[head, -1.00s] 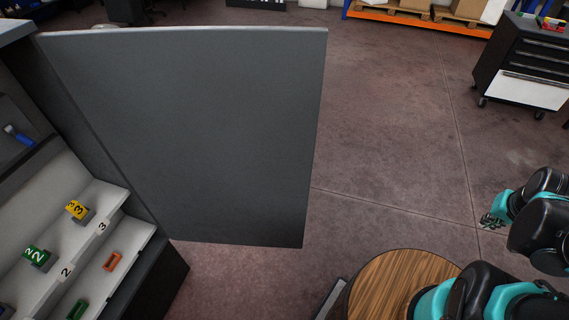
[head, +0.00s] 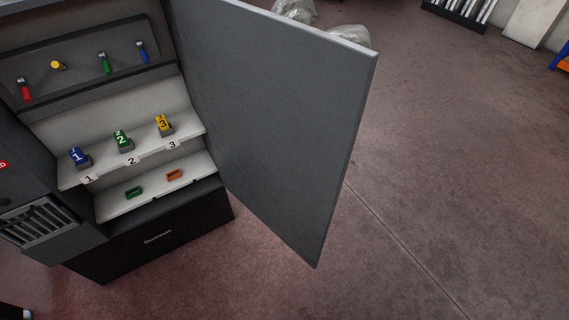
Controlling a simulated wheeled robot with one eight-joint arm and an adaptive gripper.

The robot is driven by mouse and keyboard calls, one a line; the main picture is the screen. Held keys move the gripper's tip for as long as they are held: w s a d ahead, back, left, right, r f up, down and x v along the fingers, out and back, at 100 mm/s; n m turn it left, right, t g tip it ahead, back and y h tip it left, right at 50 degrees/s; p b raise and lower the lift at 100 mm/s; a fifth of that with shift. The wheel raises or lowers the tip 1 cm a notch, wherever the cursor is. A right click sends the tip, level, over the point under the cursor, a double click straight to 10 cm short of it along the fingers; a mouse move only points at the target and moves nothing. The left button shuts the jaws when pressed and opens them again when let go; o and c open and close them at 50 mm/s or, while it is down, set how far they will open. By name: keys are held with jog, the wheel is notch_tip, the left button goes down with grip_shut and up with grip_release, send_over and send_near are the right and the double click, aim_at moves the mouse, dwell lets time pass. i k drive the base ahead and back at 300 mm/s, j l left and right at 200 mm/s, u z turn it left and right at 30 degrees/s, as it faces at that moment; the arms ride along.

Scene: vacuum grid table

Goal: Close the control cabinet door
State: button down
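The control cabinet (head: 150,238) stands at the left in the head view, dark grey with its front open. Its grey door (head: 275,125) is swung wide open, hinged on the cabinet's right side and reaching out to the right over the floor. Inside, a shelf (head: 102,173) holds blue, green and yellow numbered blocks, with a green and an orange piece on the step below. Several coloured-handled items stand on the upper panel (head: 80,62).
Bare floor (head: 430,190) lies open to the right of the door and in front of the cabinet. Clear plastic bags (head: 348,36) sit behind the door's top edge. A dark rack (head: 460,12) stands at the far back right.

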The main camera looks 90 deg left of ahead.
aim_at(283, 101)
jog(key=i+u, duration=0.7)
jog(key=i+l+u, duration=0.1)
jog(key=u, duration=0.25)
jog(key=i+u, duration=0.2)
jog(key=u, duration=0.25)
jog(key=i+u, duration=0.2)
jog(key=u, duration=0.2)
jog(key=i+u, duration=0.15)
jog(key=u, duration=0.3)
jog(key=i+l+u, duration=0.15)
jog(key=u, duration=0.25)
jog(key=i+l+u, duration=0.15)
jog(key=u, duration=0.3)
jog(key=i+l+u, duration=0.1)
jog(key=u, duration=0.4)
jog(key=i+l+u, duration=0.15)
jog(key=u, duration=0.35)
jog(key=i+l+u, duration=0.25)
jog(key=u, duration=0.2)
jog(key=i+l+u, duration=0.1)
jog(key=l+u, duration=0.2)
jog(key=u, duration=0.2)
